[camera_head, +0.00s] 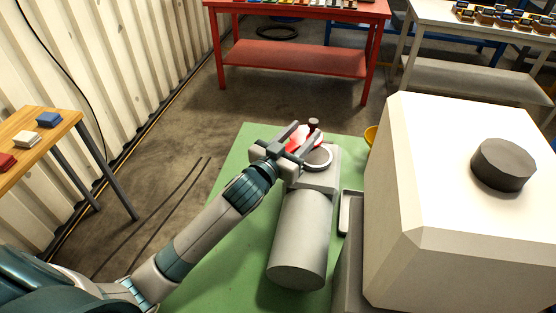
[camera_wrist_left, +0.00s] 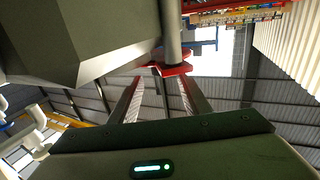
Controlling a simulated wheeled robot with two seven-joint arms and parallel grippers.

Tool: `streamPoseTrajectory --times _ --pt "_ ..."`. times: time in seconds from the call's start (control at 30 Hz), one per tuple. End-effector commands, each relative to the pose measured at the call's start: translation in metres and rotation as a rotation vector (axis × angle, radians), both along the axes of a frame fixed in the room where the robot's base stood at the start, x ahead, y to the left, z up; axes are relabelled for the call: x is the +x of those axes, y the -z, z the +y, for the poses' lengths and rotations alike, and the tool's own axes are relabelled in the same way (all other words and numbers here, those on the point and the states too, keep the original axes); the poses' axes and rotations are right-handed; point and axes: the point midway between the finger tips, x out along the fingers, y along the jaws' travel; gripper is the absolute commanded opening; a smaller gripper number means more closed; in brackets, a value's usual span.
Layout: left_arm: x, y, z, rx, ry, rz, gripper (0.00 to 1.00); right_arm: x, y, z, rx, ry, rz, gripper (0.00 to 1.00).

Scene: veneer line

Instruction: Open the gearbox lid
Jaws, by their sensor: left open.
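The gearbox, a grey housing (camera_head: 318,180) with a round pale ring (camera_head: 319,158) on top, stands on the green bench beyond a large grey cylinder (camera_head: 300,235). Its red lid (camera_head: 303,137) shows behind the ring and appears raised and tilted; a dark-topped knob (camera_head: 313,124) sticks up beside it. My left gripper (camera_head: 296,145) is open, its fingers reaching across the lid. In the left wrist view the red lid (camera_wrist_left: 173,70) and a grey post lie between or just beyond the open fingers; contact cannot be told. My right gripper is not seen.
A big white box (camera_head: 440,190) with a dark cap stands close on the right. A yellow bowl (camera_head: 371,135) is partly hidden behind it. The green bench (camera_head: 225,230) is bare to the left. A red table (camera_head: 295,60) stands behind; a wooden table (camera_head: 45,135) is at left.

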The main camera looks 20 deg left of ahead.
Motion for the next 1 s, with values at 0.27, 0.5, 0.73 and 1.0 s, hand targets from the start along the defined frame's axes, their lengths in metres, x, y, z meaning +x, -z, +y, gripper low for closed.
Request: streamPoseTrajectory --times 0.27,0.5,0.73,1.0 --pt "-0.057 0.003 0.012 0.001 0.000 -0.001 0.43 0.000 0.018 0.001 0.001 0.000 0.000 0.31" --pt "-0.095 0.002 0.019 0.000 0.000 0.000 0.43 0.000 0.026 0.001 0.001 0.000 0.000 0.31" --pt "-0.109 0.000 0.023 0.001 -0.001 -0.001 0.43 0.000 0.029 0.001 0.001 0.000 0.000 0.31" --pt "-0.110 0.000 0.023 0.001 -0.001 -0.001 0.43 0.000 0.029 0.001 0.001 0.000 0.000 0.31"
